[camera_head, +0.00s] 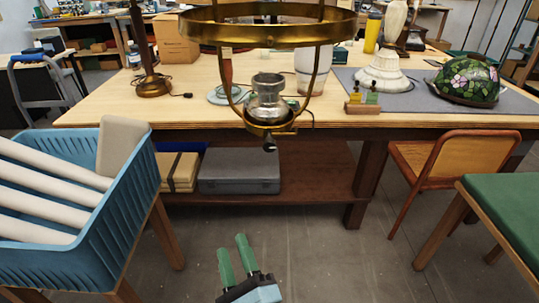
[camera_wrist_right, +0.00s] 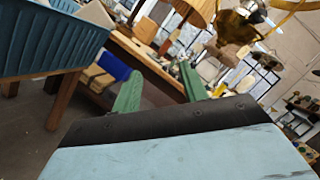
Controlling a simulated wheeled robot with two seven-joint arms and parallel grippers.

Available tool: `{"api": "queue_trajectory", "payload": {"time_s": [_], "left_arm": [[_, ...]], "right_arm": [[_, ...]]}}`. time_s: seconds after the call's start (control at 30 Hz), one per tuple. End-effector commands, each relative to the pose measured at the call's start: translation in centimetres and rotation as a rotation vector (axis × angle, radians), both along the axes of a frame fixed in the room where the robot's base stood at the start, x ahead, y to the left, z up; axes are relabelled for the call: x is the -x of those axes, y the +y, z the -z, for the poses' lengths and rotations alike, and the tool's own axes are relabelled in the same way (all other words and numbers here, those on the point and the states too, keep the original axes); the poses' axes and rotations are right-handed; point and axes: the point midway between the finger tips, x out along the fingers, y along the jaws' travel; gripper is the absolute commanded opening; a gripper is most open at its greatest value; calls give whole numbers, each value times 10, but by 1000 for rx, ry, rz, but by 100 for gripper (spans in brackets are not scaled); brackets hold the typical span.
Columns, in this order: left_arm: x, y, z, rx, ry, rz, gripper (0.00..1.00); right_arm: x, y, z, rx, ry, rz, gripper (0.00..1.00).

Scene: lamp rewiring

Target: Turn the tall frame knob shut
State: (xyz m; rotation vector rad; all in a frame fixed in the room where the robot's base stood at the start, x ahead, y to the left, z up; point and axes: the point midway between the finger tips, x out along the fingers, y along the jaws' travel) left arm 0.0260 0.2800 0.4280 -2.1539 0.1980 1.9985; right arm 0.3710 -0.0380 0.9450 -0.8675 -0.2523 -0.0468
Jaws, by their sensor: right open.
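The tall brass lamp frame (camera_head: 322,75) hangs in the upper middle of the head view, with a wide ring on top and arms curving down to a small cup. A small dark knob (camera_head: 270,144) sticks out at the front of its bottom. A silvery metal part (camera_head: 268,98) sits in the cup. My right gripper (camera_head: 232,245) has green fingers, open and empty, low in front of the table and well below the frame. The frame (camera_wrist_right: 238,27) also shows at the top of the right wrist view, beyond the fingers (camera_wrist_right: 160,72). My left gripper is out of view.
A wooden table (camera_head: 220,75) stands behind the frame, with a stained-glass shade (camera_head: 467,82) at its right. A blue crate (camera_head: 112,222) of pale rolls stands at left. An orange chair (camera_head: 450,165) and green-topped bench (camera_head: 510,212) are at right. Floor around my gripper is clear.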

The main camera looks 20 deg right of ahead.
Motion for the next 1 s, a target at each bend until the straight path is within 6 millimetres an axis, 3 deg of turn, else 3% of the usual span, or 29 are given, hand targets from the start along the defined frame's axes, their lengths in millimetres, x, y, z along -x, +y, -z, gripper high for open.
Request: {"api": "queue_trajectory", "payload": {"time_s": [0.03, 0.1, 0.23, 0.47, 0.67, 1.0], "left_arm": [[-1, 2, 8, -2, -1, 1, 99], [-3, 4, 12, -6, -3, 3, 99], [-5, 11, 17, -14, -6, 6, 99], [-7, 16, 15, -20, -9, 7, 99], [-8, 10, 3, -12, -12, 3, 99], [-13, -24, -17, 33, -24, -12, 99]], "right_arm": [[4, -10, -31, -175, -56, 22, 43], [10, -24, -65, -388, -116, 38, 43], [22, -47, -104, -667, -191, 49, 43], [22, -63, -127, -821, -234, 50, 43], [-7, -71, -142, -819, -236, 50, 43], [-68, -88, -167, -815, -233, 49, 43]]}}
